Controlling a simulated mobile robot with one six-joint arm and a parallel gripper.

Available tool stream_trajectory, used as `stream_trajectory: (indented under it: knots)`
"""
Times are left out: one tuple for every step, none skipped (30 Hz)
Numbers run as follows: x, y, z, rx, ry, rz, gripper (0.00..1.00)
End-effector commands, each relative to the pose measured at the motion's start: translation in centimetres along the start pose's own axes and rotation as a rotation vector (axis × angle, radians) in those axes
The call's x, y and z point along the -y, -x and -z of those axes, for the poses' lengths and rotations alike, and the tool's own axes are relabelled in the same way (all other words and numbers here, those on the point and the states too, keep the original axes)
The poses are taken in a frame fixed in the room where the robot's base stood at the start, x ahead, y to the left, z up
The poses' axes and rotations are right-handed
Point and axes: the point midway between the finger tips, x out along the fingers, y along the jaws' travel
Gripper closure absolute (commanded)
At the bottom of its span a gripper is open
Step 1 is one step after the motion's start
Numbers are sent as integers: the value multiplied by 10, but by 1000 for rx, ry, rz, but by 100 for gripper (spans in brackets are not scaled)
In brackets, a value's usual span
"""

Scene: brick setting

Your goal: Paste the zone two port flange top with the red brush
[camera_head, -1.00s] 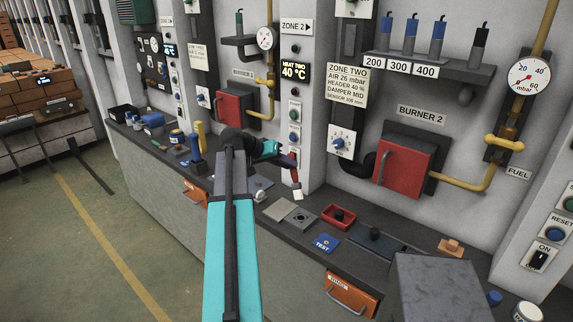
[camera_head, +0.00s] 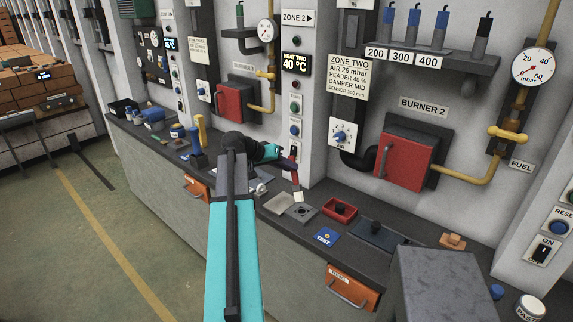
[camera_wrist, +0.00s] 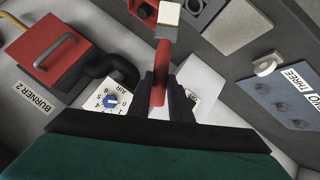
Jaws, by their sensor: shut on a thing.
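My gripper (camera_head: 286,160) is shut on the red brush (camera_head: 294,176), over the back of the bench. In the wrist view the red brush handle (camera_wrist: 160,85) stands between the dark fingers (camera_wrist: 167,95), with its pale bristle block (camera_wrist: 168,13) pointing away. In the head view the brush hangs bristles down, behind a grey square plate with a round hole (camera_head: 301,211), which looks like the port flange. No label on that plate is readable. Whether the bristles touch anything, I cannot tell. The ZONE TWO sign (camera_head: 348,78) is on the wall.
A pale plate (camera_head: 278,203) lies left of the holed plate. A red tray (camera_head: 339,210), blue TEST piece (camera_head: 326,237) and dark lidded plate (camera_head: 375,235) lie to the right. Burner 2's red box (camera_head: 405,163) juts from the wall. A grey block (camera_head: 438,285) stands front right.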

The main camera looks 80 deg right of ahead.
Motion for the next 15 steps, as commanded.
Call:
stream_trajectory:
  knots:
    - [2, -3, -3, 0, 0, 0, 100]
    - [3, -4, -4, 0, 0, -1, 100]
    - [3, -4, -5, 0, 0, -1, 100]
    - [4, -5, -5, 0, 0, -1, 100]
    - [4, -6, -6, 0, 0, -1, 100]
    - [4, -6, -6, 0, 0, -1, 100]
    - [4, -6, -6, 0, 0, -1, 100]
    - [4, -6, -6, 0, 0, -1, 100]
    - [4, -6, -6, 0, 0, -1, 100]
    - [4, -6, -6, 0, 0, -1, 100]
    - [4, -6, -6, 0, 0, -1, 100]
    - [4, -6, -6, 0, 0, -1, 100]
    - [4, -6, -6, 0, 0, -1, 100]
    - [4, -6, -6, 0, 0, -1, 100]
    - [4, -6, -6, 0, 0, -1, 100]
